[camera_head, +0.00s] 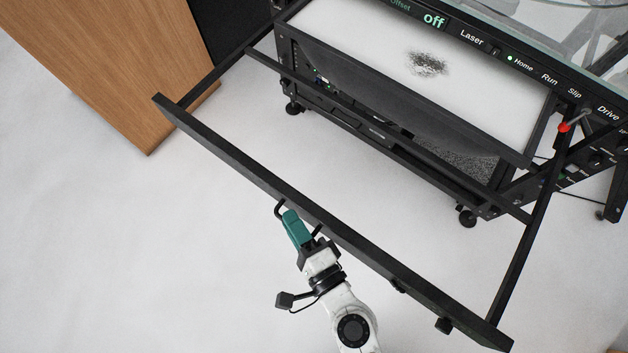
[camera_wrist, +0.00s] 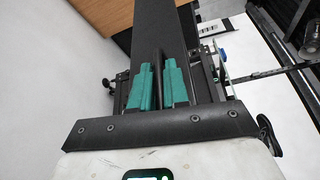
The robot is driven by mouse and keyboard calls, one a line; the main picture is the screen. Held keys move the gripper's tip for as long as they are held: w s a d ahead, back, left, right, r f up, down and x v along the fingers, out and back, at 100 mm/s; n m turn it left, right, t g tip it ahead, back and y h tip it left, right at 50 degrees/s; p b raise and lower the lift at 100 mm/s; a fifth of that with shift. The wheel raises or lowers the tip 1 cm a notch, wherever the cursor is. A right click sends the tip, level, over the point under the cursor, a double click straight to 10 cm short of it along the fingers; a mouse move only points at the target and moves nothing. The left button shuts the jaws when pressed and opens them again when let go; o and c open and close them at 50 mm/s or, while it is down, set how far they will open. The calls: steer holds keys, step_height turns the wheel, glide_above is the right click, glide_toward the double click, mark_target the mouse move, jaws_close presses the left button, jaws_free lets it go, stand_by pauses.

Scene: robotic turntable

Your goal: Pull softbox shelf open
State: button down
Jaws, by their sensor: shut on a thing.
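The softbox shelf (camera_head: 235,157) is a black open frame on two long side rails, and it stands well out from the machine. A thin black handle (camera_head: 278,208) is on the outer side of its front bar. My gripper (camera_head: 290,213), with teal fingers, is at the handle and shut on it. In the wrist view the two teal fingers (camera_wrist: 160,65) point at the dark front bar (camera_wrist: 155,25), with the handle's bar between them. The exact grip point is partly hidden by the fingers.
The black machine (camera_head: 440,150) with a white top panel and a labelled control strip (camera_head: 480,42) stands behind the shelf. A wooden cabinet (camera_head: 110,60) stands at the left, close to the shelf's left end. The pale floor (camera_head: 120,250) is clear in front.

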steer(key=shift+s+a+f, duration=0.1)
steer(key=shift+s+a, duration=0.35)
steer(key=shift+s, duration=0.25)
steer(key=shift+s+a, duration=0.45)
steer(key=shift+s, duration=0.2)
steer(key=c, duration=1.5)
jaws_free()
steer(key=shift+b+v, duration=2.7)
steer(key=shift+v, duration=2.7)
